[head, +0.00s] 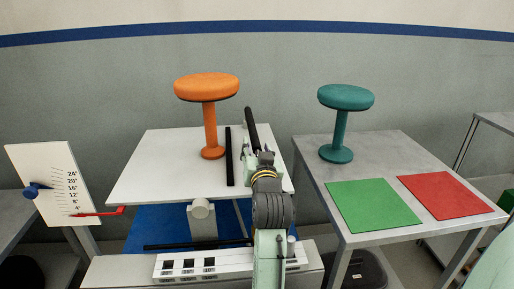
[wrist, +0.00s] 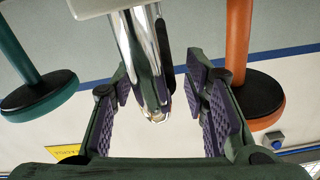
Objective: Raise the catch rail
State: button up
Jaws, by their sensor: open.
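A black bar, apparently the catch rail (head: 251,128), stands tilted at the right edge of the white platform (head: 150,180) in the head view. My gripper (head: 257,157) is at its lower end and partly hides it. In the wrist view, which looks upside down, my gripper (wrist: 162,95) is open. A shiny dark and chrome bar (wrist: 143,55) reaches between its purple pads, with gaps showing on both sides. It is likely the same rail. A second black bar (head: 229,157) lies on the platform beside the orange stool.
The orange stool (head: 209,125) stands on the platform, left of my arm. A teal stool (head: 342,125) stands on the grey table (head: 378,147), with green (head: 372,206) and red (head: 452,196) mats. A white angle board (head: 50,170) with a red pointer is at left.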

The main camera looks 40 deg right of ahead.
jog(key=shift+c, duration=0.2)
grip_shut()
dwell(0.4)
dwell(0.3)
